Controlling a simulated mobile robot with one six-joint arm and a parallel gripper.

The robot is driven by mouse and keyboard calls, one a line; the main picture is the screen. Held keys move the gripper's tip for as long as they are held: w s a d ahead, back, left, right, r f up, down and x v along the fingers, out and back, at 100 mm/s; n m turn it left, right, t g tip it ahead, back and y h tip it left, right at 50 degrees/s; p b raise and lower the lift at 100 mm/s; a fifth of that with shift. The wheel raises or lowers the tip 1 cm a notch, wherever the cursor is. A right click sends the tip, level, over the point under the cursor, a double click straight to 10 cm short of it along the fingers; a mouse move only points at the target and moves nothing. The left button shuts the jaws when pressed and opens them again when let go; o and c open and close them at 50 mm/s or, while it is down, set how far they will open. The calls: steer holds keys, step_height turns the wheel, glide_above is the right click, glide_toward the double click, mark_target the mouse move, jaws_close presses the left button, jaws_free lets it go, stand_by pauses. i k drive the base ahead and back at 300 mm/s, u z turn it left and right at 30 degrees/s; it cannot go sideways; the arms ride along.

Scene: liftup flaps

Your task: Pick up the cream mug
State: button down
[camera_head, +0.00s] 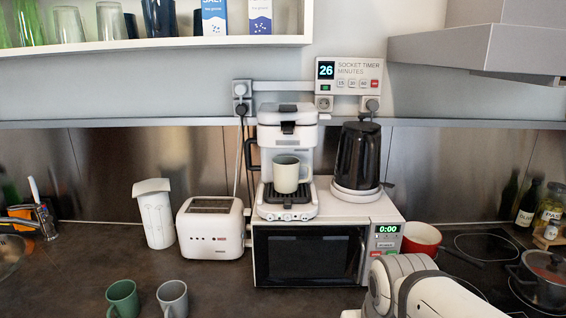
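A cream mug (285,174) stands upright on the drip tray of a white coffee machine (288,211). Its handle points to the right. The coffee machine stands on top of a white microwave (310,255). Part of my arm shows at the bottom right, in front of the microwave's right side and well away from the mug. My gripper is not in view.
A black kettle (358,156) stands right of the coffee machine on the microwave. A toaster (211,230) and a white pitcher (155,215) stand to the left. A green mug (123,298) and a grey mug (172,297) stand at the front. A shelf (160,43) hangs above.

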mark_target(285, 169)
steer(key=k, duration=1.2)
steer(key=z, duration=0.6)
steer(key=i, duration=1.5)
steer(key=u, duration=0.1)
